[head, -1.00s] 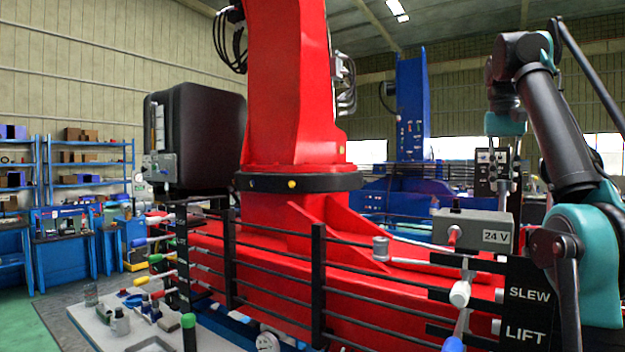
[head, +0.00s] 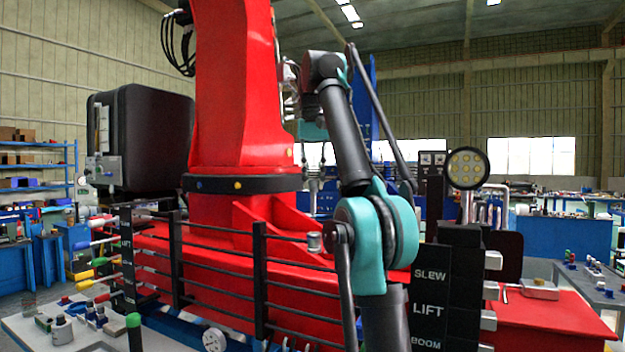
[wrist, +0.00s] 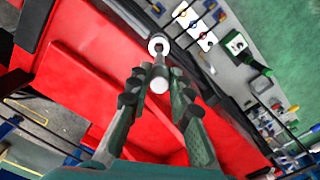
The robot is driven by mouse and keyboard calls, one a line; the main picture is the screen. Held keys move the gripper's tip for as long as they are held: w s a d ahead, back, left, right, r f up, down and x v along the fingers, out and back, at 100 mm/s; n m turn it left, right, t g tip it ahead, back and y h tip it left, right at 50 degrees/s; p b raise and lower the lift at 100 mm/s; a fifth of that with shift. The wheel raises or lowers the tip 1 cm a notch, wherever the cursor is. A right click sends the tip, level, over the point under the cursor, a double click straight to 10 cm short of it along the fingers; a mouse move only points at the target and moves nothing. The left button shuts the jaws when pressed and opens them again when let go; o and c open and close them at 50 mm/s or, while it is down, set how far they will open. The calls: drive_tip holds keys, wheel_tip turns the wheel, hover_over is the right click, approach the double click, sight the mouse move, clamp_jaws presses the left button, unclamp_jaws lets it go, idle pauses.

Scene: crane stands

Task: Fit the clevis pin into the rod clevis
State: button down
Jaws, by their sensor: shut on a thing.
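In the wrist view my gripper (wrist: 158,86) is shut on a slim pale grey part, which I take to be the clevis pin (wrist: 158,74). The pin lies between the two dark fingertips, its rounded near end towards the camera. A white ring with a dark centre (wrist: 158,45) shows just beyond the fingertips; I cannot tell whether it is part of the pin or a separate thing. In the head view my arm stands in front of the red crane, and its fingers cannot be made out. I cannot pick out the rod clevis for sure in either view.
The red crane column (head: 235,90) rises left of my arm. Black rails (head: 215,265) run along its base. A lever panel marked SLEW and LIFT (head: 430,292) and a round lamp (head: 466,168) stand to the right. A bench with small items is at lower left.

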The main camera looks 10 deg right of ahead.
sight(314, 216)
drive_tip(key=shift+s, duration=0.1)
drive_tip(key=shift+f, duration=0.1)
drive_tip(key=shift+d+f, duration=0.1)
drive_tip(key=shift+f, duration=1.2)
drive_tip(key=shift+f, duration=4)
drive_tip(key=c, duration=1.3)
unclamp_jaws()
drive_tip(key=shift+r, duration=2.5)
